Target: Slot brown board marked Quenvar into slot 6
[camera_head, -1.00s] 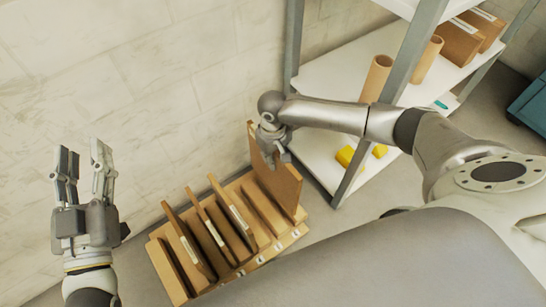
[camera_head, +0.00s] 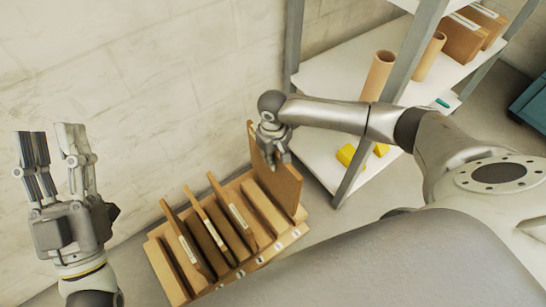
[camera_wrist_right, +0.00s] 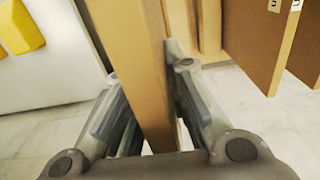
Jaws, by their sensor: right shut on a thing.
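A brown board (camera_head: 280,183) stands upright at the right end of the wooden slotted rack (camera_head: 164,268), its lower edge down at the rack. I cannot read a mark on it. My right gripper (camera_head: 277,158) is shut on this board at its upper edge. In the right wrist view the board (camera_wrist_right: 140,65) runs between the two fingers of my right gripper (camera_wrist_right: 150,105). My left gripper (camera_head: 52,140) is open and empty, raised in front of the wall at the left. The slot floor under the held board is hidden.
Several other boards (camera_head: 232,220) stand in the rack's left slots, leaning a little. Small number labels (camera_head: 262,258) run along its front edge. A white shelf unit (camera_head: 325,85) with cardboard tubes (camera_head: 378,75) and yellow items (camera_head: 346,155) stands close at the right.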

